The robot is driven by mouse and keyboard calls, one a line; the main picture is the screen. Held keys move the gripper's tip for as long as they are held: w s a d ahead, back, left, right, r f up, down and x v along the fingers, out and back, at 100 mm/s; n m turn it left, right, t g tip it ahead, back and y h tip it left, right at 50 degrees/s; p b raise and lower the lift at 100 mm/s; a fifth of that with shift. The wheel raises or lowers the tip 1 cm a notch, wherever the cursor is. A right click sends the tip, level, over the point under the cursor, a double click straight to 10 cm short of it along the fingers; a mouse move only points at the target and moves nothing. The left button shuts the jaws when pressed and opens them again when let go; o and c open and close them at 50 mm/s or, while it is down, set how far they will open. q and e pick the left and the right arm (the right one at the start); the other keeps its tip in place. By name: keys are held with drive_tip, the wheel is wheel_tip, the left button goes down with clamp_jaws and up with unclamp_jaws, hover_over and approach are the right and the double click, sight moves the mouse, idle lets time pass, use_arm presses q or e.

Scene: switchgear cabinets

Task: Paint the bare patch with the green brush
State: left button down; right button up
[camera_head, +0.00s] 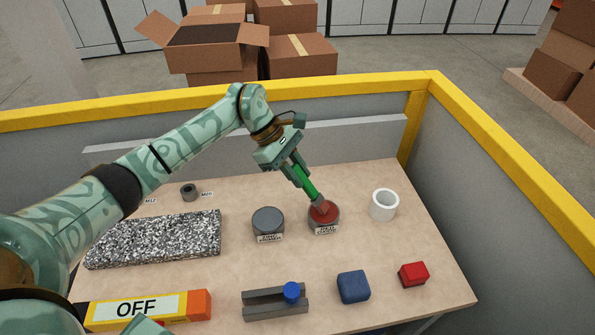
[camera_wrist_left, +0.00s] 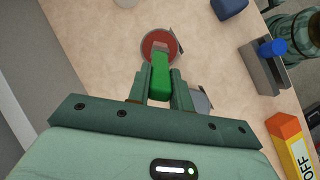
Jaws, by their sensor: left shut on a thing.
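My left gripper (camera_head: 300,176) is shut on the green brush (camera_head: 307,186), which points down and to the right. The brush's tip is at the red paint in a grey labelled pot (camera_head: 325,229); how deep it goes I cannot tell. In the left wrist view the green brush (camera_wrist_left: 161,80) sits between the fingers of the left gripper (camera_wrist_left: 158,88), its end over the red pot (camera_wrist_left: 147,50). A second labelled pot (camera_head: 268,222) with a grey top stands to the left. I cannot make out a bare patch. My right gripper is not in view.
A white cup (camera_head: 384,205) stands right of the pots. A speckled slab (camera_head: 155,239) lies left. In front are an OFF block (camera_head: 145,308), a grey slotted block (camera_head: 262,305) with a blue knob, a blue block (camera_head: 353,287) and a red block (camera_head: 413,274). Yellow-topped walls surround the table.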

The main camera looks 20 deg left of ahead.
use_arm(q)
drive_tip(key=shift+r+p, duration=1.8)
drive_tip(key=shift+r, duration=1.7)
